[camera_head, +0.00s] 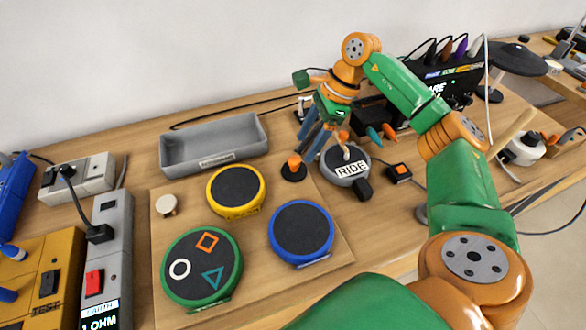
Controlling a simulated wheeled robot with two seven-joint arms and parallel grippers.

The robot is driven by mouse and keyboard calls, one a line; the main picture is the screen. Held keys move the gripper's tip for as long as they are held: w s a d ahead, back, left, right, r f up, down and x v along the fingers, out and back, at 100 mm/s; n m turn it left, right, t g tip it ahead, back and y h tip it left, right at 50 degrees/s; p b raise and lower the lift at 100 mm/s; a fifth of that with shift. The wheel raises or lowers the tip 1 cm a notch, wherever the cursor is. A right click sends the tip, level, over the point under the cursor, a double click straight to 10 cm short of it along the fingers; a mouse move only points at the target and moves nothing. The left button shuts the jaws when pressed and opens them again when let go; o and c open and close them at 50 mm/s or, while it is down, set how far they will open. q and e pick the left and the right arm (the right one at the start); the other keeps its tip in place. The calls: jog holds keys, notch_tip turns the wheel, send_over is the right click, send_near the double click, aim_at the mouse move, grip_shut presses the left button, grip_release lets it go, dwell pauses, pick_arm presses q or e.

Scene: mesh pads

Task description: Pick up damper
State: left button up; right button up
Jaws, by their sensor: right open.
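No thing in view is labelled damper, and I cannot tell for certain which one it is. A small cream knob (167,205) stands on the left of the wooden board. A black-based knob with an orange top (293,167) stands at the board's back right. A round grey pad marked RIDE (346,168) lies to its right, with a small pale piece on top. My right gripper (332,132) is open and points down just above and behind the RIDE pad. Its fingertips are small and partly confused with blue-grey parts behind. My left gripper is out of view.
The wooden board (335,252) carries yellow (236,188), blue (302,230) and green (201,266) round pads. A grey tray (212,146) stands behind it. A small orange-buttoned box (398,172) and a black device (455,80) stand to the right. Power boxes crowd the left.

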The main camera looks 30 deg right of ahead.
aim_at(295, 159)
jog(key=p+x, duration=0.1)
jog(key=x, duration=0.2)
jog(key=p+x, duration=0.1)
jog(key=x, duration=0.2)
jog(key=shift+w+a+f, duration=0.2)
jog(key=shift+a, duration=0.15)
jog(key=shift+w+f, duration=0.1)
jog(key=shift+f, duration=0.15)
grip_shut()
